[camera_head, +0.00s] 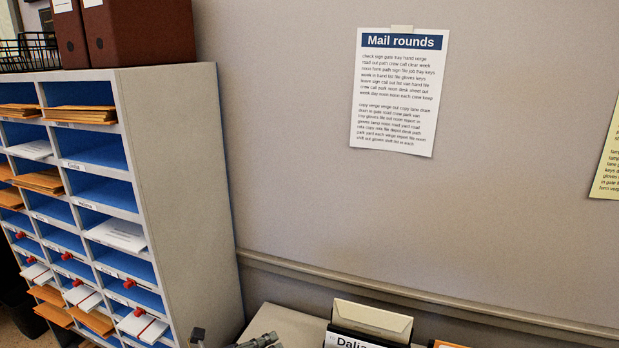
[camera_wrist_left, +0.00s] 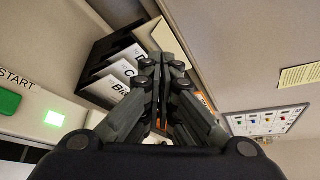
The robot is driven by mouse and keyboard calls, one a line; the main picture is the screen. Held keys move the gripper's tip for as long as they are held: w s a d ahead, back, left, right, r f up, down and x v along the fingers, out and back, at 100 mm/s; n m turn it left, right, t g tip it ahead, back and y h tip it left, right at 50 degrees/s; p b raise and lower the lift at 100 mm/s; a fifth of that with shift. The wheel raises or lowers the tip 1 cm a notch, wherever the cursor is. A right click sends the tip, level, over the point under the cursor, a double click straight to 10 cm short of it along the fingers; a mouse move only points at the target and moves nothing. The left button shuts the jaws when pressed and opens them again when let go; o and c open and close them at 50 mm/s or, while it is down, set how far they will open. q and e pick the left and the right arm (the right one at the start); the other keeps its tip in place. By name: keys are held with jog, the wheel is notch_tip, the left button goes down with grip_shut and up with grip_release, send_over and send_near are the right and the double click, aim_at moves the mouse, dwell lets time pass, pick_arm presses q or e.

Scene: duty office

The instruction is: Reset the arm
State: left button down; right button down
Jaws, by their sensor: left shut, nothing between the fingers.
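My left gripper (camera_wrist_left: 163,65) shows in the left wrist view with its dark fingers together and nothing between them. It is in front of a black file holder (camera_wrist_left: 97,72) with white labelled cards, and hides part of it. In the head view, a grey piece of what looks like my left gripper (camera_head: 262,341) shows at the bottom edge, left of the file holder. Most of that arm is out of the picture. My right gripper is in neither view.
A pigeonhole cabinet (camera_head: 185,180) with envelopes stands at the left, with brown binders (camera_head: 145,32) on top. A Mail rounds notice (camera_head: 397,100) hangs on the wall.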

pick_arm(q)
notch_tip(320, 180, up, 11)
jog(key=s+a+n+t+y, duration=0.2)
jog(key=a+n+t, duration=0.1)
jog(key=n+t, duration=0.65)
jog(key=s+a+f+n+g+y, duration=0.2)
jog(key=s+a+f+n+y, duration=0.1)
jog(key=a+n+y, duration=0.95)
jog(key=s+a+f+n+g, duration=0.2)
jog(key=s+f+n+g, duration=0.3)
jog(key=s+f+n, duration=0.15)
jog(key=s+d+f+n+g+h, duration=0.1)
jog(key=s+d+f+g+h, duration=0.25)
jog(key=s, duration=0.55)
jog(key=s+d+f+n+g, duration=0.1)
jog(key=s+d+f+g, duration=0.2)
jog(key=s+f+g, duration=0.5)
jog(key=s+f+b, duration=0.3)
jog(key=f, duration=1.3)
jog(key=s+f+b, duration=0.2)
jog(key=f, duration=1.4)
jog(key=s+a+f+b, duration=0.2)
jog(key=s+f+b, duration=0.2)
jog(key=s+f, duration=1.2)
notch_tip(320, 180, down, 3)
jog(key=shift+s+a+h, duration=0.3)
jog(key=shift+s+a, duration=0.05)
jog(key=shift+s, duration=0.05)
